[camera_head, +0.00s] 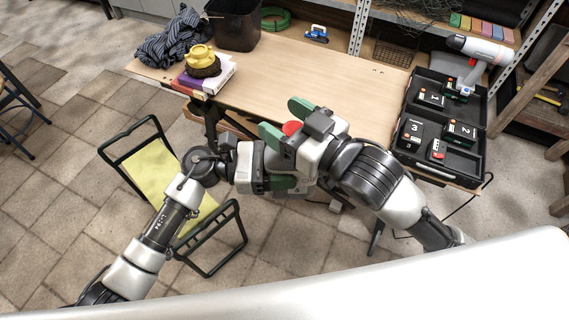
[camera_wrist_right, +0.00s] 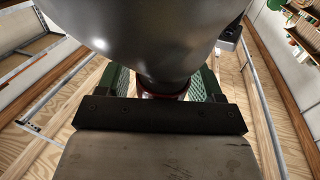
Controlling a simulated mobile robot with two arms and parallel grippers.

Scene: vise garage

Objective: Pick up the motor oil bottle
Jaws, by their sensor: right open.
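In the head view, my right gripper (camera_head: 285,120) has its green fingers spread, one on either side of a red round top, likely the motor oil bottle's cap (camera_head: 291,128). The rest of the bottle is hidden there by my gripper and arms. In the right wrist view, a red part (camera_wrist_right: 162,93) shows between the green fingers of this gripper, under a large grey rounded shape (camera_wrist_right: 150,35). I cannot tell whether that shape is the bottle's body or whether the fingers touch it. My left gripper (camera_head: 285,183) is low beside the right one, mostly covered; its fingers are unclear.
The wooden table (camera_head: 345,85) has bare room behind my right gripper. An open black case (camera_head: 460,120) with numbered parts and a drill (camera_head: 480,50) is at right. Books (camera_head: 213,75) with a yellow object and grey cloth (camera_head: 172,40) are at left.

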